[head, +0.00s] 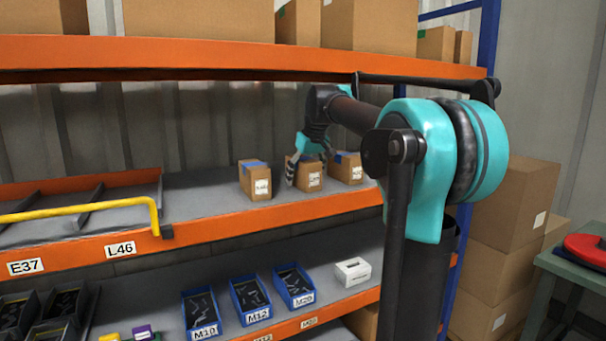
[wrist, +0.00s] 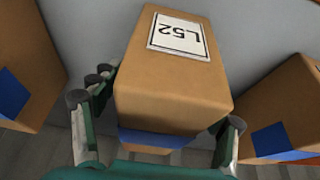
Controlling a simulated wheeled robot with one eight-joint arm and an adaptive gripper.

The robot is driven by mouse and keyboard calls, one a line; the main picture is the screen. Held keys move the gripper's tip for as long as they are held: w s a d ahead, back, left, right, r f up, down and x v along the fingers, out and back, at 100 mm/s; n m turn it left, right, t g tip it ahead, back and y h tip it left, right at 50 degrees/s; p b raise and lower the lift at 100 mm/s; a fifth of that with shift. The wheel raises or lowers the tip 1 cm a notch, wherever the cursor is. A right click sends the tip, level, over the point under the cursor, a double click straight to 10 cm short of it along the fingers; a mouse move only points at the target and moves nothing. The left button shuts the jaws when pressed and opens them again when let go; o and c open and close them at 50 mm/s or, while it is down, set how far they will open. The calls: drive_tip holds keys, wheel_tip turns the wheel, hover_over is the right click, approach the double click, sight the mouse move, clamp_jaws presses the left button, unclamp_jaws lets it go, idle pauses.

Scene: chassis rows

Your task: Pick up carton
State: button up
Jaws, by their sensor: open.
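Three small brown cartons with blue tape and white labels stand in a row on the middle shelf (head: 205,199). The middle carton (head: 309,178) is at my gripper (head: 306,172). In the wrist view, this carton (wrist: 172,88) has a label reading L52 and lies between the open fingers of my gripper (wrist: 160,110). Finger pads show at its left and its lower right; I cannot tell whether they touch it. The left carton (head: 255,180) and right carton (head: 346,167) stand apart from it. My gripper partly hides the middle carton in the head view.
Neighbouring cartons flank the gripper closely in the wrist view, one at left (wrist: 25,65) and one at right (wrist: 285,110). An orange upper shelf beam (head: 230,55) runs above. Blue bins (head: 250,299) and a white box (head: 352,271) sit below.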

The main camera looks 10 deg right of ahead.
drive_tip(key=c, duration=1.6)
drive_tip(key=shift+c, duration=0.3)
drive_tip(key=shift+r, duration=0.2)
drive_tip(key=shift+r, duration=0.2)
drive_tip(key=s+d, duration=0.3)
drive_tip(key=s, duration=0.7)
drive_tip(key=s+d, duration=0.4)
drive_tip(key=s, duration=0.6)
drive_tip(key=s+d, duration=0.4)
drive_tip(key=s, duration=0.6)
drive_tip(key=shift+r, duration=0.4)
drive_tip(key=shift+r, duration=0.25)
